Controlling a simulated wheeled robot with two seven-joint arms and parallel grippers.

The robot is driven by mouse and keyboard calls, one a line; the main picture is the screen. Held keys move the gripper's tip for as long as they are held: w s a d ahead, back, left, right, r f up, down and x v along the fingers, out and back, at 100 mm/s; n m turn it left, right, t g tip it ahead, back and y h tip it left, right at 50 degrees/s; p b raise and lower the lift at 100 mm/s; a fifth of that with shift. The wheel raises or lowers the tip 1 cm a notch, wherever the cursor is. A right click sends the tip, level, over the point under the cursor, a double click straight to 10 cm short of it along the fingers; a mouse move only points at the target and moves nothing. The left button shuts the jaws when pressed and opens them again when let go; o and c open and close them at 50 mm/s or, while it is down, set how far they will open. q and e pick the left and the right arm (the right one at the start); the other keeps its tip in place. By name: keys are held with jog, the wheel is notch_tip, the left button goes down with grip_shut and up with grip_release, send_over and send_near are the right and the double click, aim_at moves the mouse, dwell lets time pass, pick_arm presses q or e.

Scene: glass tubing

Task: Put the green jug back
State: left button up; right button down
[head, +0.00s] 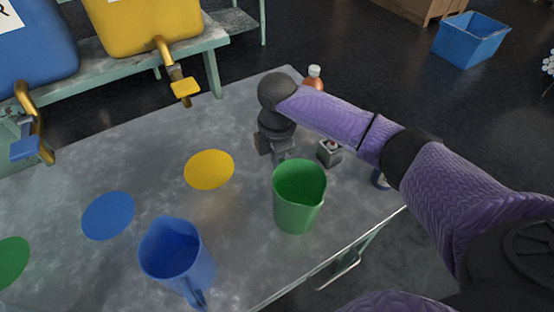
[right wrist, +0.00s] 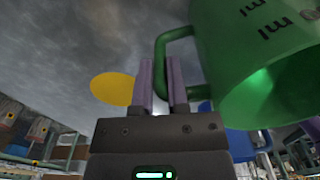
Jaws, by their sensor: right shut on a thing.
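The green jug (head: 298,203) is upright with its open top towards me, near the front right of the grey table. My right gripper (head: 281,156) is on its far side. In the right wrist view, my right gripper (right wrist: 162,88) is shut on the handle of the green jug (right wrist: 262,75), with a finger on either side. I cannot tell whether the jug's base touches the table. A green disc (head: 10,258) lies on the table at the far left, cut off by the picture edge. My left gripper is not in view.
A blue jug (head: 182,262) stands left of the green jug. A blue disc (head: 108,215) and a yellow disc (head: 209,169) lie bare on the table. A small metal box (head: 329,155) and an orange bottle (head: 314,80) are near my right arm. Yellow and blue tanks with taps stand behind.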

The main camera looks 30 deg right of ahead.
jog(key=c, duration=0.6)
grip_release()
notch_tip(320, 180, up, 12)
jog(key=p, duration=0.4)
jog(key=shift+f, duration=0.25)
jog(key=shift+r, duration=0.4)
